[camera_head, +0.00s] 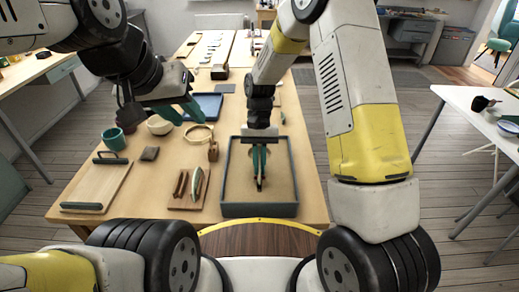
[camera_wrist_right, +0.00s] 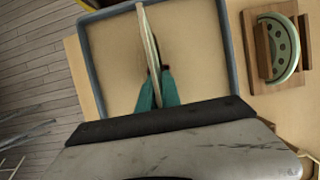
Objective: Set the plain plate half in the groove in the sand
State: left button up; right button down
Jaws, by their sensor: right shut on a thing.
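My right gripper (camera_head: 259,160) points down over the sand tray, a grey-rimmed box (camera_head: 226,190) filled with tan sand (camera_wrist_right: 190,45). In the right wrist view its teal fingers (camera_wrist_right: 156,88) are shut on a pale plate half (camera_wrist_right: 147,35), seen edge-on as a thin upright strip. I cannot tell whether its lower edge touches the sand. The groove is not clearly visible; dark patches show by the fingers. The other half, green with dark dots (camera_wrist_right: 284,48), stands in a wooden rack (camera_wrist_right: 252,45) beside the tray. My left gripper (camera_head: 188,112) is open and empty above the table.
The rack (camera_head: 180,203) stands left of the tray in the head view.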

jog(key=shift+f, duration=0.1)
dwell(0.8)
jog(key=c, duration=1.5)
grip_release()
jog(key=shift+d, duration=0.1)
jog(key=shift+o, duration=1.1)
jog(key=shift+d+f, duration=0.1)
jog(key=shift+c, duration=0.2)
